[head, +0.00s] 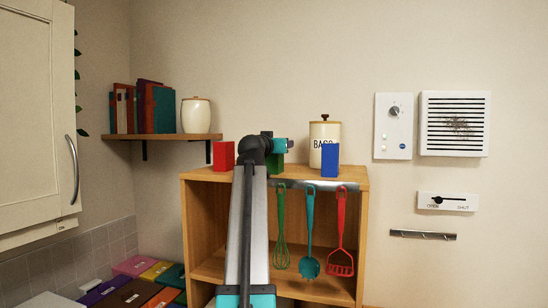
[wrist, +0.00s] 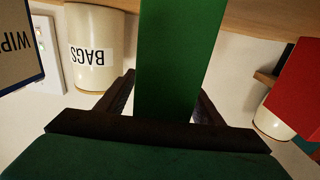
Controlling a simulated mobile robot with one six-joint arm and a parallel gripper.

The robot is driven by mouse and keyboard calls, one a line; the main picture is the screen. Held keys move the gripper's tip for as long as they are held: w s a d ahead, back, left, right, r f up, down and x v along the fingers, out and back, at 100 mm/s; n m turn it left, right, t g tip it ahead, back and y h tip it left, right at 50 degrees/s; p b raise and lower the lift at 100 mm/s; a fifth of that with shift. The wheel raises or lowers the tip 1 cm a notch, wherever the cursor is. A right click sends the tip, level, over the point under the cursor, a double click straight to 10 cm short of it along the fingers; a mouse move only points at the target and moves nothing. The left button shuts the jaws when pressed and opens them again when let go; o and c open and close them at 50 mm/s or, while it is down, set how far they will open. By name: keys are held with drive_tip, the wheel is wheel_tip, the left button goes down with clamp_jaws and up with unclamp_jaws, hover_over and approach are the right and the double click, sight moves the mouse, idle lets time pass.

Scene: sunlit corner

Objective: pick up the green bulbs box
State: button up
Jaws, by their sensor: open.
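The green bulbs box (head: 276,164) stands on top of the wooden shelf unit, partly hidden behind my arm and gripper (head: 279,146) in the head view. In the wrist view the green box (wrist: 170,60) fills the middle and runs down between the two dark fingers of my gripper (wrist: 163,92). The fingers are open, one on each side of the box, with pale gaps showing beside it. I see no lettering on the green face.
A red box (head: 223,155) stands left and a blue box (head: 330,160) right on the same top. A cream BAGS canister (head: 324,132) stands behind. Utensils (head: 311,240) hang from the rail (head: 315,185) in front. A wall shelf (head: 165,136) is at left.

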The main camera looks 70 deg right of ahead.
idle(0.4)
drive_tip(key=c, duration=1.3)
drive_tip(key=shift+o, duration=0.2)
drive_tip(key=shift+r, duration=0.2)
drive_tip(key=s+a+r, duration=0.4)
drive_tip(key=s+a, duration=0.7)
drive_tip(key=shift+s+a+r+b, duration=0.2)
drive_tip(key=shift+r+b, duration=0.1)
drive_tip(key=shift+b, duration=0.15)
